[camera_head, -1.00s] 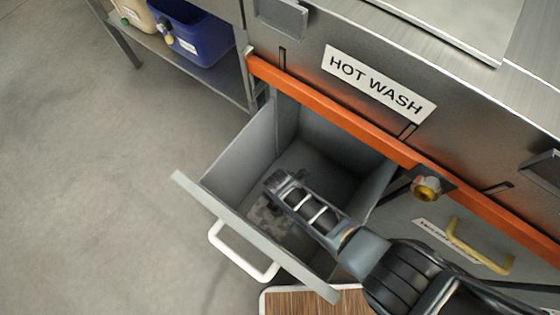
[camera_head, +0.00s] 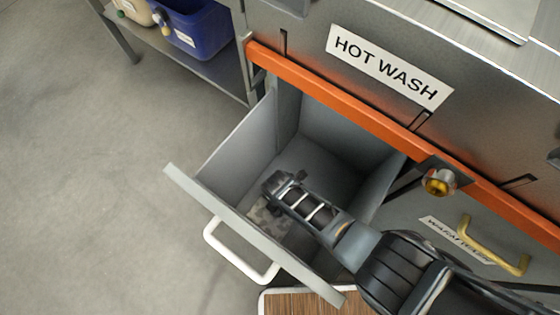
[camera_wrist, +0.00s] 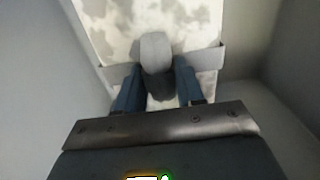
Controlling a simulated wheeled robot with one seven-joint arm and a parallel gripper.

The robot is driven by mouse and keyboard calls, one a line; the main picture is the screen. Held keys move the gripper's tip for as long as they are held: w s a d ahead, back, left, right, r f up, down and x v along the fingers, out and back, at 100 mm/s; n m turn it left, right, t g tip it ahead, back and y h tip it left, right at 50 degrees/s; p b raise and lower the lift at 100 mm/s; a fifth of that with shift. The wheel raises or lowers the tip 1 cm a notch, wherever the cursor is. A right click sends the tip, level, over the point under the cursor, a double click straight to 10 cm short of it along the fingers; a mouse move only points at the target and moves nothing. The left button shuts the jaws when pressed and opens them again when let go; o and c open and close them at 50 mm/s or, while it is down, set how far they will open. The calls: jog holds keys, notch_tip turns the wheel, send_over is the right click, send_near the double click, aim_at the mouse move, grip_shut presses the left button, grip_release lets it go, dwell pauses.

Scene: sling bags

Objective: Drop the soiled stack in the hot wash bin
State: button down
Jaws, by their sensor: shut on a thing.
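The hot wash bin (camera_head: 225,165) is a grey drawer pulled open under the HOT WASH label (camera_head: 388,68). The soiled stack is pale with brownish blotches; part of it shows inside the bin in the head view (camera_head: 262,213). In the wrist view the stack (camera_wrist: 115,35) has a grey band (camera_wrist: 205,60) across it. My gripper (camera_wrist: 158,85) is inside the bin, shut on a rounded grey piece on top of the stack. Its fingertips are hidden in the head view. I cannot tell whether the stack touches the bin floor.
The drawer's front panel has a white handle (camera_head: 240,252). An orange rail (camera_head: 345,98) runs above the opening. A brass-coloured knob (camera_head: 438,182) and a yellow handle (camera_head: 495,246) lie to the right. A blue tub (camera_head: 195,30) stands on a shelf at upper left.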

jog(key=shift+f+b, duration=0.3)
jog(key=shift+f, duration=0.1)
jog(key=c, duration=0.7)
grip_release()
jog(key=shift+r, duration=0.15)
notch_tip(320, 180, up, 13)
jog(key=p, duration=0.9)
jog(key=shift+s, duration=0.1)
